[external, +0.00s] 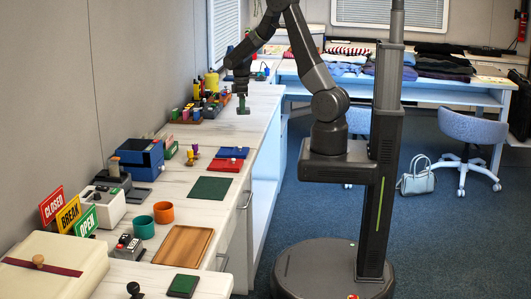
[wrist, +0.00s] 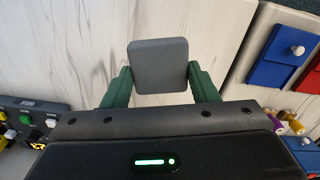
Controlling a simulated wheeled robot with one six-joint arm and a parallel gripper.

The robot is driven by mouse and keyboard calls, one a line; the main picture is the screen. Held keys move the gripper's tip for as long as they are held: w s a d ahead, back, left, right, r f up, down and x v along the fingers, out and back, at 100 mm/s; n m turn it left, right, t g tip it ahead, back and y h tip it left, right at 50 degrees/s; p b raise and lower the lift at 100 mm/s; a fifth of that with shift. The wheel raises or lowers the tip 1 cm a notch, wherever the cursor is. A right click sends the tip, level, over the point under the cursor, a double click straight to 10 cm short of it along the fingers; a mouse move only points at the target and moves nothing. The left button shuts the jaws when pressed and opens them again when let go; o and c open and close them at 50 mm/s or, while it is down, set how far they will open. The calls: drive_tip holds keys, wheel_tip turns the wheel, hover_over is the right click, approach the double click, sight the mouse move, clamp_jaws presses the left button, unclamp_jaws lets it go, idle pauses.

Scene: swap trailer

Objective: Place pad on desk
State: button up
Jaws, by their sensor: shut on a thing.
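The pad appears to be the grey, rounded square piece (wrist: 158,66) between my fingers in the wrist view. My gripper (wrist: 158,84) is shut on it, with a dark green finger at each side. In the external view my gripper (external: 242,105) hangs pointing down over the far part of the white marbled desk (external: 254,118). The pad cannot be told apart from the green fingers there. The desk surface also shows behind the pad in the wrist view (wrist: 80,45). I cannot tell exactly how high the pad is above it.
A blue flat piece (external: 232,152), a red one (external: 225,165) and a dark green mat (external: 209,188) lie nearer on the desk. Small coloured items (external: 186,115) stand left of my gripper. A brown tray (external: 184,245) lies at the near end.

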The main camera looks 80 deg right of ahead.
drive_tip(key=shift+w+a+r, duration=0.1)
drive_tip(key=shift+w+a, duration=0.2)
drive_tip(key=shift+w, duration=0.05)
drive_tip(key=w+a+n, duration=0.3)
drive_tip(key=w+a, duration=0.2)
drive_tip(key=a, duration=0.6)
drive_tip(key=w+a+n, duration=0.2)
drive_tip(key=w+a, duration=0.2)
drive_tip(key=a, duration=0.8)
drive_tip(key=w+a+n, duration=0.3)
drive_tip(key=w+a, duration=0.2)
drive_tip(key=a, duration=0.6)
drive_tip(key=n, duration=0.7)
approach(201, 214)
wheel_tip(201, 214, down, 6)
drive_tip(key=shift+d+f+p, duration=0.1)
drive_tip(key=shift+p, duration=0.3)
drive_tip(key=shift+f, duration=0.1)
drive_tip(key=o, duration=0.9)
drive_tip(key=shift+o, duration=0.2)
